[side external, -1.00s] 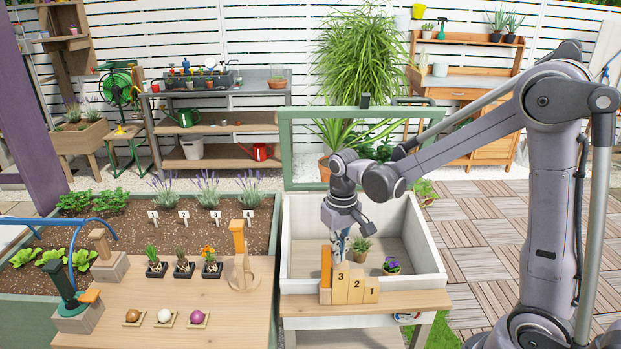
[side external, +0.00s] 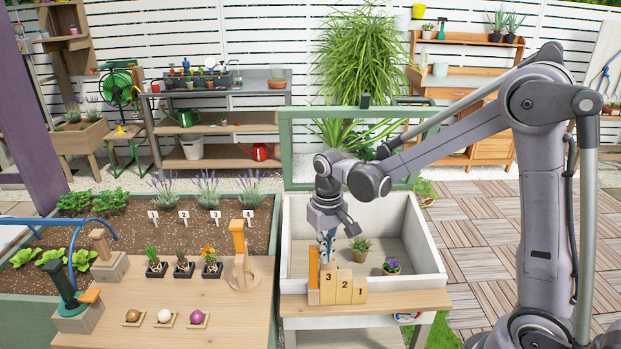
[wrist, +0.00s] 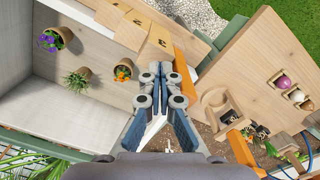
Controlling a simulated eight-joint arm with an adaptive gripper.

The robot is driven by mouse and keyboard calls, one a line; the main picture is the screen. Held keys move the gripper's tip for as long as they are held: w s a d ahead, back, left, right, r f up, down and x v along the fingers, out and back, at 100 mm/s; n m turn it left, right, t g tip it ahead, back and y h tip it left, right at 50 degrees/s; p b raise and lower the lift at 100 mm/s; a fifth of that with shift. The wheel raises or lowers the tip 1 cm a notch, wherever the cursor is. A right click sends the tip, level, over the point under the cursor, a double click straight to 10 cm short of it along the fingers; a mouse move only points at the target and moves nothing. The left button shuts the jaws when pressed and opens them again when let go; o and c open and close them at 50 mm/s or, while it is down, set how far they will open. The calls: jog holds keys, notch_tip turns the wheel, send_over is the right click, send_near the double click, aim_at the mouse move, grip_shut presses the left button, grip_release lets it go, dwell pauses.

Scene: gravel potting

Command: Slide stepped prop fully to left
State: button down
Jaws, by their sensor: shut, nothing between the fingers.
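The stepped prop (side external: 345,290) is pale wood with steps numbered 3, 2 and 1, descending to the right. An upright orange piece (side external: 313,268) stands at its left end. It sits at the front ledge of the white cold frame, with a short stretch of ledge to its left. My gripper (side external: 328,256) is shut and empty, pointing down just behind the tall step and beside the orange piece. In the wrist view the fingertips (wrist: 160,70) are close to the orange piece (wrist: 184,58) and the numbered steps (wrist: 142,28). I cannot tell whether they touch.
The white cold frame (side external: 432,262) holds a green potted plant (side external: 360,247), a purple-flowered pot (side external: 391,266) and an orange-flowered pot (wrist: 122,74) near my fingers. The planting table (side external: 190,340) with bulbs and seedlings stands left, with a wooden stand (side external: 238,250) near its right edge.

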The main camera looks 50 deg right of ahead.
jog(key=shift+w+a, duration=0.95)
jog(key=shift+a, duration=0.05)
jog(key=shift+s+d, duration=0.75)
notch_tip(320, 180, up, 8)
dwell(0.9)
jog(key=s+r+n+t, duration=0.1)
jog(key=s+n+t, duration=0.2)
jog(key=s+t, duration=0.4)
jog(key=s+a, duration=0.1)
jog(key=s, duration=0.4)
jog(key=shift+r, duration=0.4)
dwell(1.0)
